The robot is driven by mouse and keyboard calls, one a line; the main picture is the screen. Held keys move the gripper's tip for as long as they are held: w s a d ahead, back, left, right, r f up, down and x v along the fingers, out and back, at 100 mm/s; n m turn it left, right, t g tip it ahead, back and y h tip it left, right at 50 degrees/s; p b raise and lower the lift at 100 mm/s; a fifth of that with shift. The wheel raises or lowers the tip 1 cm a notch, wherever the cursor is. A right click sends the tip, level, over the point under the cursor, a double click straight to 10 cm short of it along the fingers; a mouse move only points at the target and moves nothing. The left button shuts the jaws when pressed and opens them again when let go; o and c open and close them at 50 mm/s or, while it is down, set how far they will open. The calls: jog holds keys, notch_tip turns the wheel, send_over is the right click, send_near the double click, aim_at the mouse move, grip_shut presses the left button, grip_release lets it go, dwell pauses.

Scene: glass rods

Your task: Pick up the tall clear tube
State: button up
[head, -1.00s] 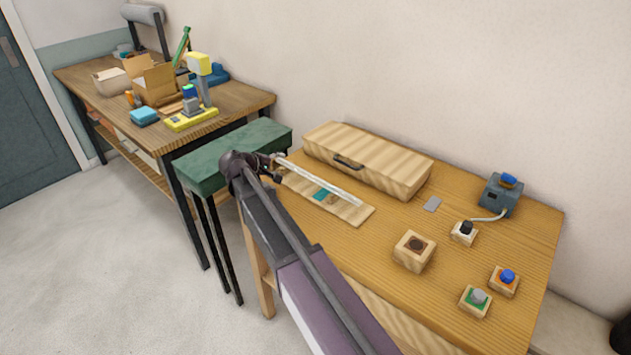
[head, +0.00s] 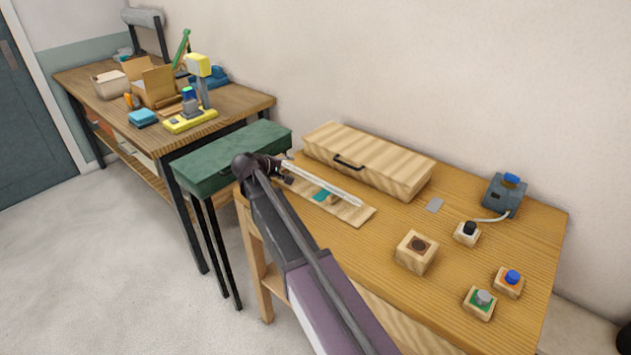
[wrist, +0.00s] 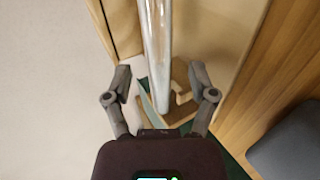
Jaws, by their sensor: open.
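The tall clear tube (head: 325,184) slants over the wooden board on the right-hand table in the head view. In the wrist view the tube (wrist: 157,45) runs from the top edge down to between the fingers, with a gap on each side. My gripper (head: 280,168) is at the tube's left end in the head view. It is open in the wrist view (wrist: 160,82), one finger on each side of the tube, not closed on it. I cannot tell whether the tube rests on the board or is held up by something.
The wooden board (head: 352,213) bears a teal patch. A long wooden box (head: 385,168) with a dark handle lies behind the tube. A holed wooden block (head: 417,252) and small button blocks (head: 480,303) stand to the right. A green case (head: 225,160) is left of my gripper.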

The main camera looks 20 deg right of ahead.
grip_shut()
jog(key=shift+r, duration=0.2)
dwell(0.3)
notch_tip(320, 180, up, 3)
jog(key=p, duration=0.3)
jog(key=shift+s+r+p, duration=0.1)
jog(key=shift+r+p, duration=0.25)
jog(key=shift+p, duration=0.2)
jog(key=s+a, duration=0.3)
jog(key=s, duration=0.4)
jog(key=s+a, duration=0.4)
jog(key=s, duration=0.3)
jog(key=shift+r+p, duration=0.45)
jog(key=shift+a, duration=0.1)
jog(key=shift+s, duration=0.2)
